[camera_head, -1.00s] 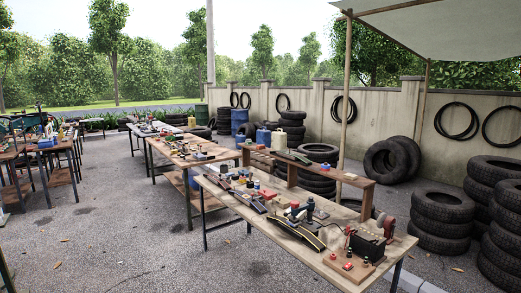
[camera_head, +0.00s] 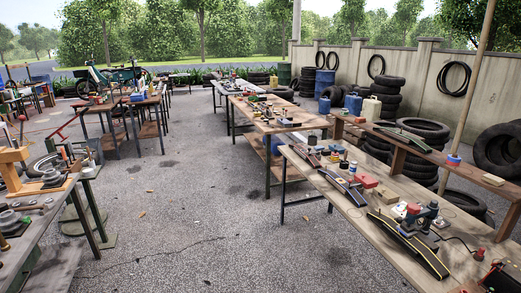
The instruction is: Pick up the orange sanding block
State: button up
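I cannot pick out an orange sanding block with certainty at this size. A red block (camera_head: 364,181) lies on the near right workbench (camera_head: 318,176), toward its far part. A smaller red piece (camera_head: 388,196) lies a little nearer on the same bench. I cannot tell what either one is. My gripper is not in view.
A raised shelf (camera_head: 437,158) runs along the bench's far side. More tables (camera_head: 262,120) stand behind it. A left bench (camera_head: 45,225) holds a wooden frame (camera_head: 12,165). Open gravel (camera_head: 190,225) lies between. Stacked tyres (camera_head: 383,103) stand by the wall.

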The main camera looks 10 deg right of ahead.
aim_at(360, 119)
jog(key=i, duration=1.3)
jog(key=i+j+z, duration=0.1)
jog(key=i, duration=1.15)
jog(key=i+j+z, duration=0.1)
jog(key=i+z, duration=0.3)
jog(key=i+j+z, duration=0.15)
jog(key=i+z, duration=0.25)
jog(key=i+j+z, duration=0.55)
jog(key=z, duration=0.2)
jog(key=i+j+z, duration=0.65)
jog(key=j, duration=0.15)
jog(key=i+j+z, duration=0.3)
jog(key=j, duration=0.2)
jog(key=k+l, duration=0.05)
jog(key=k, duration=0.05)
